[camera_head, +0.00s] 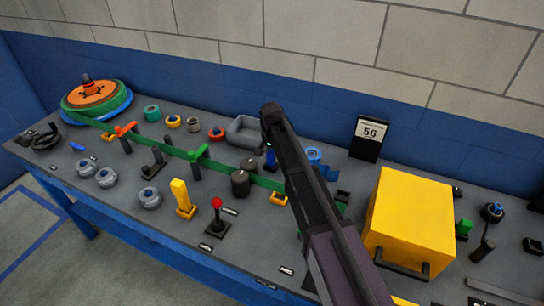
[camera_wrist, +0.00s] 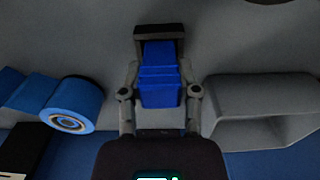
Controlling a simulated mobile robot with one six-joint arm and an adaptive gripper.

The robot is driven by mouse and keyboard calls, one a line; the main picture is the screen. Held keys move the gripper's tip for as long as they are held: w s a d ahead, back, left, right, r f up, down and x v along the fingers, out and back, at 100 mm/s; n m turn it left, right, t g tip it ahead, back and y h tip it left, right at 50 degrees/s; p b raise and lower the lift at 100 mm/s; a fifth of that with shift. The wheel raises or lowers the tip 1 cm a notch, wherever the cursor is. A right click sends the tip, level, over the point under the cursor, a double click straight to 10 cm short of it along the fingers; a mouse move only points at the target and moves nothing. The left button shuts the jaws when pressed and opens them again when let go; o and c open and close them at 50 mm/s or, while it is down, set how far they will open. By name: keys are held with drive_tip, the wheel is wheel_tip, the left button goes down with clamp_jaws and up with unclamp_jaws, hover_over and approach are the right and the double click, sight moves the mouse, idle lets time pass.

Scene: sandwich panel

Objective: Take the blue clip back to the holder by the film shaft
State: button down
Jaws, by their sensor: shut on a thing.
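My gripper (camera_wrist: 160,85) is shut on a blue clip (camera_wrist: 160,92), with a finger on each side of it. In the head view, my gripper (camera_head: 269,145) is low over the back of the bench, and a small blue part of the clip (camera_head: 270,158) shows below it. A dark square block or frame (camera_wrist: 159,33) is at the clip's far end in the wrist view; I cannot tell whether the clip sits in it. The film roll with an orange hub (camera_head: 92,92) is at the far left. I cannot make out a holder beside it for certain.
A grey tray (camera_head: 246,130) and a blue tape roll (camera_head: 313,156) flank my gripper. A green film strip (camera_head: 165,147) crosses the bench on posts. A yellow box (camera_head: 410,218) and a "56" sign (camera_head: 370,134) stand right. A red-knobbed lever (camera_head: 216,205) rises near the front.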

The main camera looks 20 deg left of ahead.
drive_tip(key=shift+f+b, duration=0.6)
drive_tip(key=shift+f, duration=0.1)
drive_tip(key=shift+c, duration=1.3)
unclamp_jaws()
drive_tip(key=shift+r, duration=0.1)
wheel_tip(320, 180, up, 7)
drive_tip(key=p, duration=0.7)
